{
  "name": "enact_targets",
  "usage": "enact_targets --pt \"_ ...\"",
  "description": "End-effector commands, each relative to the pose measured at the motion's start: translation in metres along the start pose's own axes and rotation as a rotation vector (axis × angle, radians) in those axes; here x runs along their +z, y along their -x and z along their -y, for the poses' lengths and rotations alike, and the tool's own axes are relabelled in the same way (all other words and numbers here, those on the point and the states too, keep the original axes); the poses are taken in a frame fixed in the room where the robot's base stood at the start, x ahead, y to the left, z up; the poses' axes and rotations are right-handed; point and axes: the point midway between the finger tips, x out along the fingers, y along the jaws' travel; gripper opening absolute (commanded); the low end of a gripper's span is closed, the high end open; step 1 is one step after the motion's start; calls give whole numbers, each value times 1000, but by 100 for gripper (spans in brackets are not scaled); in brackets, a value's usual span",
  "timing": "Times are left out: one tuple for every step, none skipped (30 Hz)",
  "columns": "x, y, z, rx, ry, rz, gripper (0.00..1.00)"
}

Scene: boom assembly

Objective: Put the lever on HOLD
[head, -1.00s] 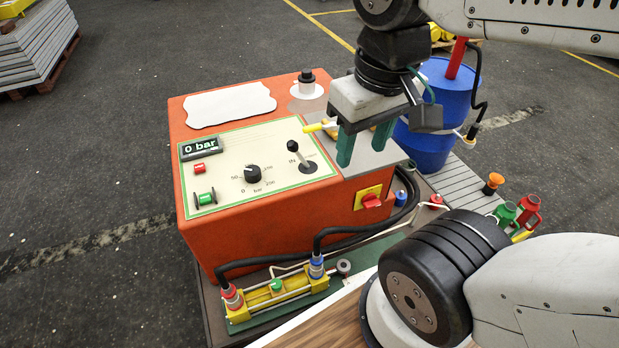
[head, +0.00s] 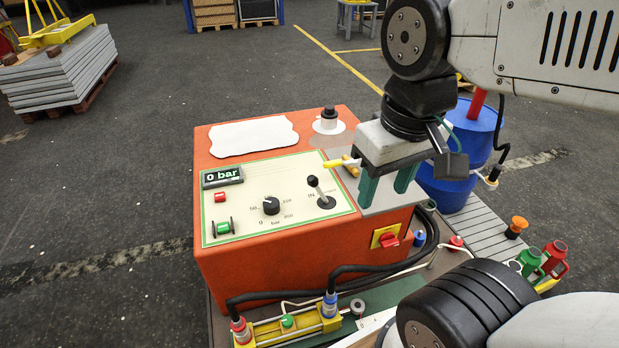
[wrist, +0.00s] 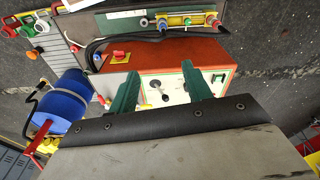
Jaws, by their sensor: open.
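The lever (head: 319,190) stands on the control panel of the orange box (head: 240,265). It has a black knob and a metal stem that leans up and left from a dark round base. "IN" is printed at its left; the print at its right is partly covered and too small to read. In the wrist view the lever (wrist: 155,86) shows between the green fingers. My gripper (head: 387,188) is open, with nothing between its fingers. In the head view it hangs right of the lever, above the box's right side, apart from it.
The panel also holds a "0 bar" display (head: 222,176), a black dial (head: 271,205), and red and green buttons. A red switch (head: 388,238) sits on the box's side. A blue barrel (head: 445,190) stands behind my gripper. Hoses run to a yellow cylinder unit (head: 290,325) in front.

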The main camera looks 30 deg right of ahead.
Motion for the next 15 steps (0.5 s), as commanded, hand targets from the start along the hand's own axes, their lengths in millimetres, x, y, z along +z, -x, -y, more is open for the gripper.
enact_targets --pt "0 0 0 0 0 0 49" --pt "0 0 0 0 0 0 49" --pt "0 0 0 0 0 0 49" --pt "0 0 0 0 0 0 49" --pt "0 0 0 0 0 0 49" --pt "0 0 0 0 0 0 49" --pt "0 0 0 0 0 0 49" --pt "0 0 0 0 0 0 49" --pt "0 0 0 0 0 0 50" --pt "0 0 0 0 -1 0 50" --pt "0 0 -1 0 -4 1 50" --pt "0 -2 -2 1 -9 9 50" --pt "-1 -4 -2 1 -13 18 50" --pt "-2 -6 -3 2 -17 31 50" --pt "-3 -10 -5 2 -25 53 50"
